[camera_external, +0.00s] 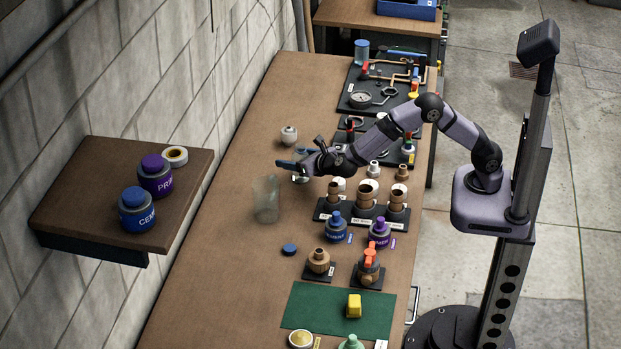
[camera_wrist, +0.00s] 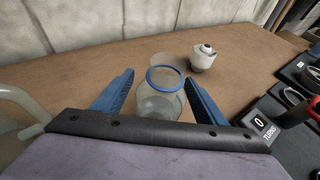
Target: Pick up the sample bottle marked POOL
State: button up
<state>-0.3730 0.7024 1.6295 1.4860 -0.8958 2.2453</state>
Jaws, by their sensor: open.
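In the wrist view a clear bottle (camera_wrist: 160,104) with a blue ring at its open mouth stands upright on the bench. No POOL marking is readable on it. My gripper (camera_wrist: 159,77) is open, with one blue finger on each side of the bottle; I cannot tell whether either touches it. A loose blue cap (camera_external: 289,249) lies on the bench.
A clear jug (camera_external: 266,199) stands close by; its handle (camera_wrist: 14,103) shows at the wrist view's left. A small whitish pot (camera_wrist: 203,58) stands behind the bottle. Black fitting stands (camera_external: 325,215) and a gauge panel (camera_external: 350,101) line the bench's right side.

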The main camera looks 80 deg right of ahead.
jog(key=shift+w+d+f, duration=0.1)
jog(key=shift+w+d, duration=0.05)
jog(key=shift+w, duration=0.05)
jog(key=shift+c, duration=0.6)
jog(key=c, duration=1.1)
jog(key=shift+r, duration=0.3)
notch_tip(320, 180, up, 9)
jog(key=shift+r+b, duration=0.15)
jog(key=shift+b, duration=0.25)
